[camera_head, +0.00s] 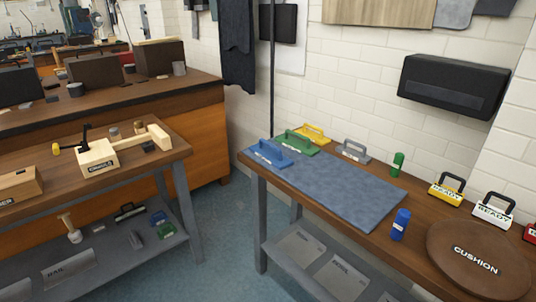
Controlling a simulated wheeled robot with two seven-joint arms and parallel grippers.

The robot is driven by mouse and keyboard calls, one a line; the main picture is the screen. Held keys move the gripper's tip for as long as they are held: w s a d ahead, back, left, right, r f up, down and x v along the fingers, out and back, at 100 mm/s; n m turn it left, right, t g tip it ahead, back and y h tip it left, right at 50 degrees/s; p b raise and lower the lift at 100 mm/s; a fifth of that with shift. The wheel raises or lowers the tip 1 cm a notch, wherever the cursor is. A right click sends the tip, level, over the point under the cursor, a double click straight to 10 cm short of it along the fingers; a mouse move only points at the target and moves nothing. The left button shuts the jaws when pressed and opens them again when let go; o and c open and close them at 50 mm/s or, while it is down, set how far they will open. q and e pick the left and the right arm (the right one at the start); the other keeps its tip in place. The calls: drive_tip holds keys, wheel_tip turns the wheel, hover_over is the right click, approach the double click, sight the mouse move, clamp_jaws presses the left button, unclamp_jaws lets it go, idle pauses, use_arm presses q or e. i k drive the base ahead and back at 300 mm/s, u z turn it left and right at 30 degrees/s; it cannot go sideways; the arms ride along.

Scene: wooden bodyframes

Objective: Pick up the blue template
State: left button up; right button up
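The blue template (270,155) is a flat blue piece with a raised handle. It lies at the far left corner of the right-hand table, at the left end of the blue-grey mat (335,186). A green template (297,142) and a yellow template (314,133) of similar form sit just behind it, in a row toward the wall. Neither of my grippers shows in the head view.
A grey handled piece (354,151), a green cylinder (397,164) and a blue cylinder (400,224) stand around the mat. A round brown cushion (475,258) and handled READY blocks (447,189) are at right. A floor gap separates the left workbench (110,177).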

sight(270, 153)
drive_tip(key=u, duration=1.15)
drive_tip(key=i, duration=1.3)
drive_tip(key=z, duration=1.55)
